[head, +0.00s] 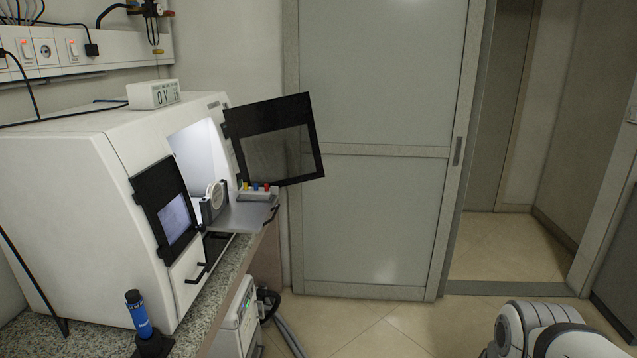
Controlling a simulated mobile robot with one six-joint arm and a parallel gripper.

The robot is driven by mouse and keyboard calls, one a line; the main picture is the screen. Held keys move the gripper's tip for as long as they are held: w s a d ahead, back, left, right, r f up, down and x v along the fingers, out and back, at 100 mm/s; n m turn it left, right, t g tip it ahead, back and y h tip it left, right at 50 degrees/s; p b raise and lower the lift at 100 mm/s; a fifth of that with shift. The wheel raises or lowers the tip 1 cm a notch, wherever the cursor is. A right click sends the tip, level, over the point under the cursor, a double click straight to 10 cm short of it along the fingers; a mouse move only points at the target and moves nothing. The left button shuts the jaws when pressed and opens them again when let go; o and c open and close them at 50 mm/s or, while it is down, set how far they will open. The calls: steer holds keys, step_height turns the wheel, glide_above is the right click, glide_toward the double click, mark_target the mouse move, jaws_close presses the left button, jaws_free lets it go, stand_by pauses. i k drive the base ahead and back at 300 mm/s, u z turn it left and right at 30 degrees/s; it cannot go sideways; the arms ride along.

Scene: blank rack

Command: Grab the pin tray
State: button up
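A small pale tray (254,196) with yellow, blue and red pins standing along it looks to be the pin tray. It sits on the grey shelf (240,216) that juts out of the white machine's opening. A white disc in a dark holder (214,199) stands just left of it. My gripper is out of view. Only a white rounded link of my arm shows at the bottom right, well away from the tray.
The white machine (70,160) stands on a speckled counter (225,265). Its dark-framed door (275,140) is swung open above and behind the tray. The floor right of the counter is mostly clear.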

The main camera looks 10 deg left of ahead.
mark_target(261, 194)
steer(key=i, duration=2.7)
steer(key=u, duration=1.65)
steer(key=i, duration=0.5)
steer(key=z, duration=0.1)
